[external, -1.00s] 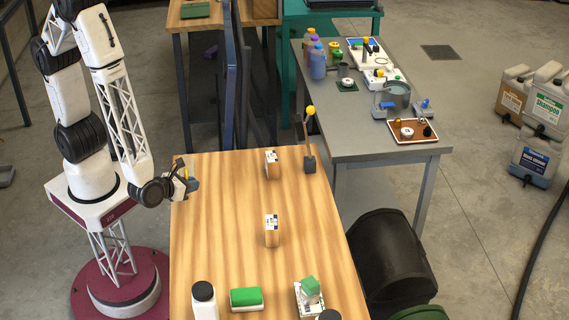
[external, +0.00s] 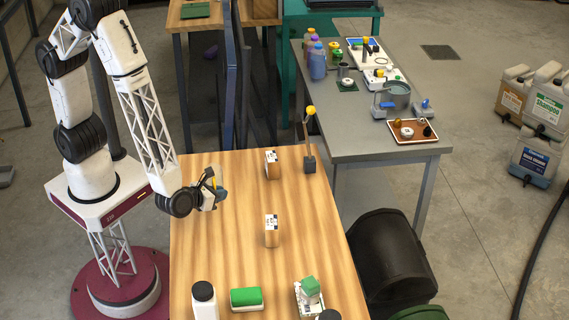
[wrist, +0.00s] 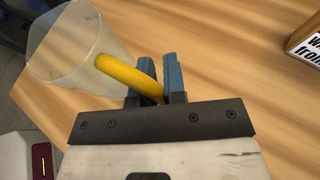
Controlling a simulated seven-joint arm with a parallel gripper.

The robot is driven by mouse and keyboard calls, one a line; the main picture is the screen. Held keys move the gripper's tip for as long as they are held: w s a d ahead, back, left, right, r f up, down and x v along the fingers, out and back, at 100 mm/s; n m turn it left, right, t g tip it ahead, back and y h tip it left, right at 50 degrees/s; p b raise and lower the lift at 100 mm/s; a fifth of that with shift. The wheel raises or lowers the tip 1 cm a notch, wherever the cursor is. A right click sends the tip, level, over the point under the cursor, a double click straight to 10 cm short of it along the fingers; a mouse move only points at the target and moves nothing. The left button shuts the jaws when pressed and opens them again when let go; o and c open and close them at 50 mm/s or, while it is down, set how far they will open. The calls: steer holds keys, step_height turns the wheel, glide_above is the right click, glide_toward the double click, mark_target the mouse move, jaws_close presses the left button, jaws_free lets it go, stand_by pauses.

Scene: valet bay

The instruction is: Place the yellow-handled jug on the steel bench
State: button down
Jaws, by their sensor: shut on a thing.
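The jug (wrist: 78,45) is translucent with a yellow handle (wrist: 128,75), and shows at the upper left of the wrist view. My gripper (wrist: 158,75) is shut on the handle, its blue fingertips on either side of it. In the external view my gripper (external: 222,194) is over the left part of the wooden table, and a bit of yellow handle shows in it. The jug body is hard to make out there. The grey steel bench (external: 350,143) stands to the right, beyond the wooden table.
The wooden table (external: 235,265) holds two upright boxes (external: 272,164) (external: 271,231), a yellow-topped lever (external: 309,140), a green sponge-like block (external: 246,298) and a white bottle (external: 204,300).

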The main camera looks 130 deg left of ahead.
glide_above(238, 215)
steer(key=shift+d+f, duration=0.1)
steer(key=shift+f, duration=0.2)
steer(key=shift+f, duration=1.75)
steer(key=shift+f, duration=0.15)
steer(key=c, duration=1.2)
jaws_free()
steer(key=shift+v, duration=6.1)
